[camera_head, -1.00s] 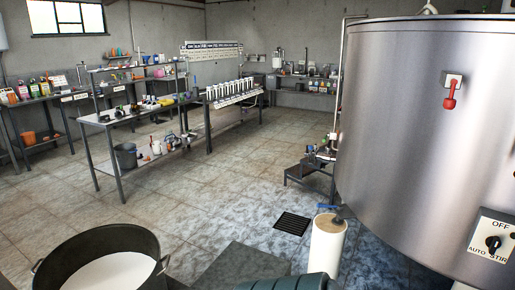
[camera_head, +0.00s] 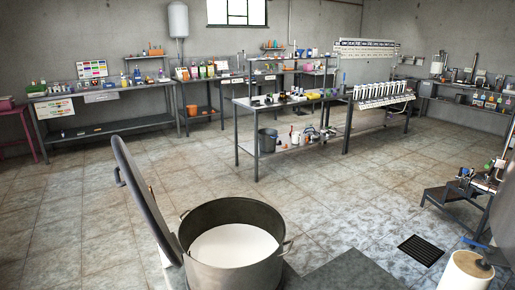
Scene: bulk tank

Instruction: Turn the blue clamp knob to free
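I cannot pick out a blue clamp knob for certain. A small blue part (camera_head: 475,242) shows at the lower right, just above a white cylinder (camera_head: 464,273); it is too small to tell its shape. Another small blue spot (camera_head: 461,172) shows on the dark low stand (camera_head: 455,196) at the right. Neither of my grippers is in view.
A dark round pot (camera_head: 233,262) with white liquid stands at the bottom centre, a grey tilted disc (camera_head: 146,195) beside it. A floor drain (camera_head: 421,250) lies to the right. Benches with bottles line the back, with a table (camera_head: 290,104) in front. The middle floor is clear.

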